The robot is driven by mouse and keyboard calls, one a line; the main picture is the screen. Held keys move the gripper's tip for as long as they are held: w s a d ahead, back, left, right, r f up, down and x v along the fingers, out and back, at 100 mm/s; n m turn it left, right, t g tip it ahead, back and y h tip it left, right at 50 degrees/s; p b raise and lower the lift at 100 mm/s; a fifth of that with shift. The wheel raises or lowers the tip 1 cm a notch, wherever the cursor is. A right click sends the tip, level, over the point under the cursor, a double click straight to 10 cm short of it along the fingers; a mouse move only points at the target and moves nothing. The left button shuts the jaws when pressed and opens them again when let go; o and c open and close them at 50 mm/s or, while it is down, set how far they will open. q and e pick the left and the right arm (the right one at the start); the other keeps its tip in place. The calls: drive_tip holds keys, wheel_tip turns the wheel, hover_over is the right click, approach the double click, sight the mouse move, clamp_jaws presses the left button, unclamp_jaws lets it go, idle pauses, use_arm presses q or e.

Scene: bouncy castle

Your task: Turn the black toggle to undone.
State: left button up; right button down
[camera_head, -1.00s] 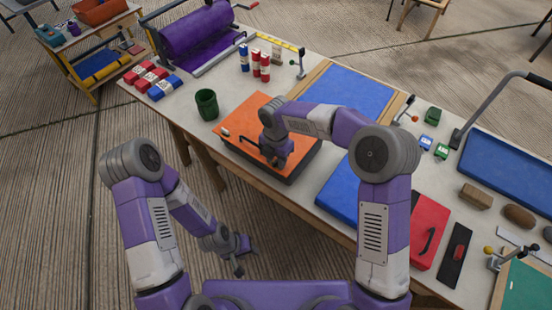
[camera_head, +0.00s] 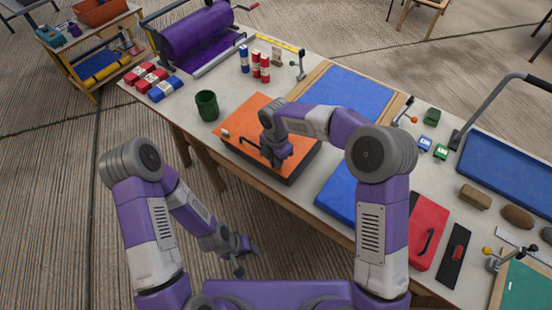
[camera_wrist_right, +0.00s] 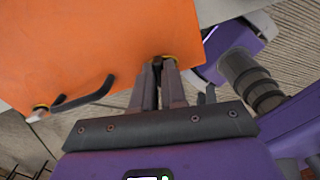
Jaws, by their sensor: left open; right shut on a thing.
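The orange-lidded case (camera_head: 252,118) with a dark lower body lies on the table. My right gripper (camera_head: 277,163) is at its front edge, pointing down. In the right wrist view, my right gripper (camera_wrist_right: 160,66) is shut on a small dark piece, apparently the black toggle (camera_wrist_right: 157,63), beside a yellow ring. The fingers hide most of it, so its turn angle cannot be told. A second fastener with a pale tip and yellow ring (camera_wrist_right: 41,107) is at the left. My left gripper (camera_head: 243,263) is open and empty, low in front of the table.
A black carrying handle (camera_wrist_right: 85,97) stands out between the two fasteners. A green cup (camera_head: 207,105) stands left of the case. Blue mats (camera_head: 350,92) and a red case (camera_head: 428,225) lie to the right. Several red and blue cans stand behind.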

drive_tip(key=m, duration=0.3)
drive_tip(key=shift+m+p, duration=0.35)
drive_tip(key=shift+m, duration=0.05)
drive_tip(key=m, duration=0.3)
drive_tip(key=shift+m, duration=0.3)
drive_tip(key=m, duration=0.4)
drive_tip(key=shift+m+p, duration=0.3)
drive_tip(key=shift+m, duration=1.8)
drive_tip(key=c, duration=1.2)
unclamp_jaws()
